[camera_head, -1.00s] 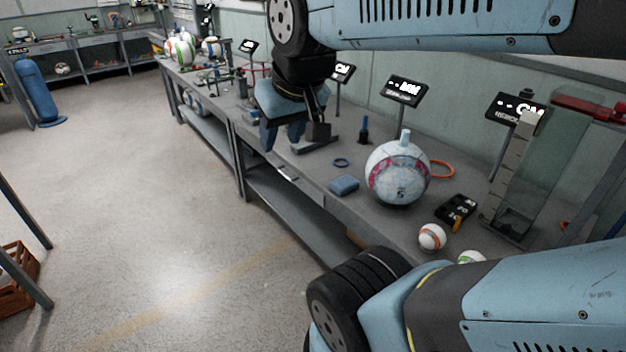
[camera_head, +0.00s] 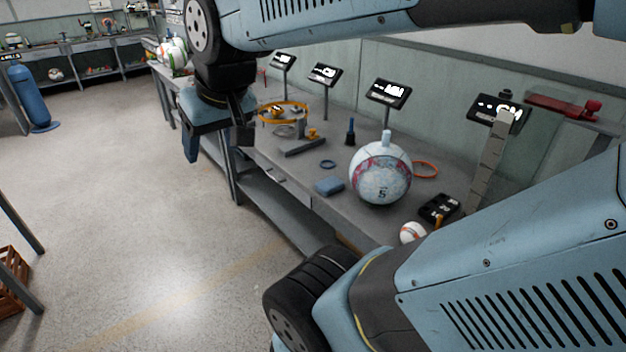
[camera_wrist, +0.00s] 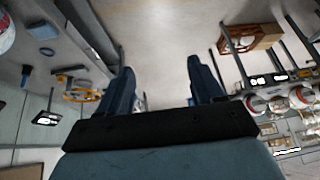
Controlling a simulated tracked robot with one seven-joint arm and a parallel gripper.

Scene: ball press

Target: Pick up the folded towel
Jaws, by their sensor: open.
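The folded towel (camera_head: 329,186) is a small blue pad lying on the grey workbench, left of a large white, pink and blue ball (camera_head: 380,174). My gripper (camera_head: 218,150) hangs in the air at the bench's left front edge in the head view, up and to the left of the towel and apart from it. In the wrist view my gripper (camera_wrist: 166,88) shows two dark blue fingers spread wide with nothing between them.
Display stands line the back. The floor (camera_head: 130,220) in front is clear.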

